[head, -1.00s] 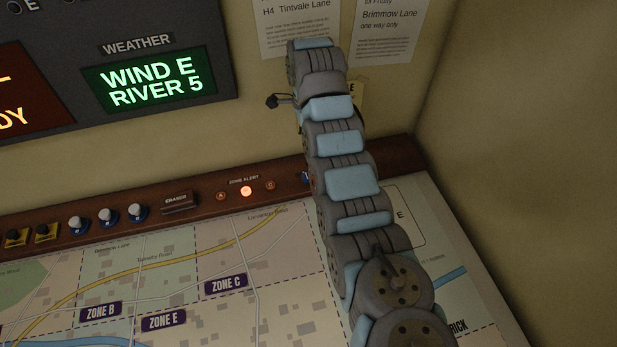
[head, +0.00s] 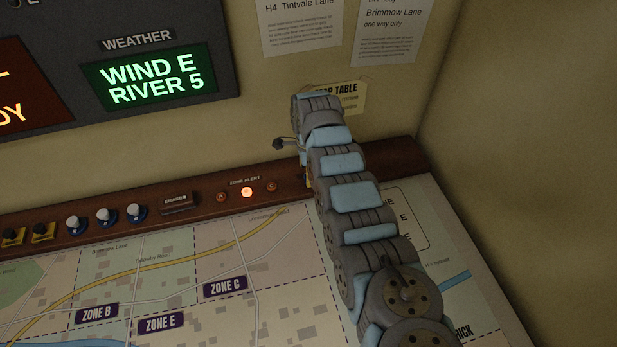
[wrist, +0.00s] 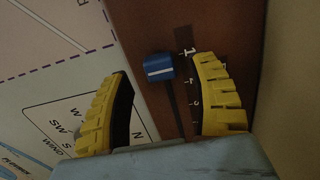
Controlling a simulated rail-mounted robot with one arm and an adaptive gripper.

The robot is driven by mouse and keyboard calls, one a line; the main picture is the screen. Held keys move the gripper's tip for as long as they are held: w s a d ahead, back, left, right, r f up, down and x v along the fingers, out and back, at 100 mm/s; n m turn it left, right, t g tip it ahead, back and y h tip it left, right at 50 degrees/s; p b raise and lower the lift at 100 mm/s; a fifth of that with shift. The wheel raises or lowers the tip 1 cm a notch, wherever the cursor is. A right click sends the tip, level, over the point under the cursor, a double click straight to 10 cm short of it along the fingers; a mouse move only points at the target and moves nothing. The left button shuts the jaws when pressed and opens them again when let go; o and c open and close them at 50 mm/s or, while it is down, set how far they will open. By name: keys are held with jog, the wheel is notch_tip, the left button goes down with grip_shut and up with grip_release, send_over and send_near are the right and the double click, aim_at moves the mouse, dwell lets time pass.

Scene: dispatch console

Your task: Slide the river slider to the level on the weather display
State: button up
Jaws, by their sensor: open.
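The weather display (head: 152,80) on the back wall panel reads "WIND E" and "RIVER 5" in green. In the wrist view a blue slider knob (wrist: 158,67) with a white line sits at the far end of a dark slot in the brown ledge. Small white scale marks (wrist: 195,100) run beside the slot, partly hidden by a finger and too small to read surely. My gripper (wrist: 163,70) is open, with one yellow finger on each side of the knob; contact cannot be told. In the head view my arm hides the slider and most of the gripper.
The ledge also carries an eraser (head: 176,202), a lit zone alert button (head: 247,192) and several knobs to the left. The map table (head: 190,260) lies in front. A side wall (head: 520,150) stands close on the right.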

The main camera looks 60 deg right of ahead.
jog(key=shift+f, duration=1.1)
grip_shut()
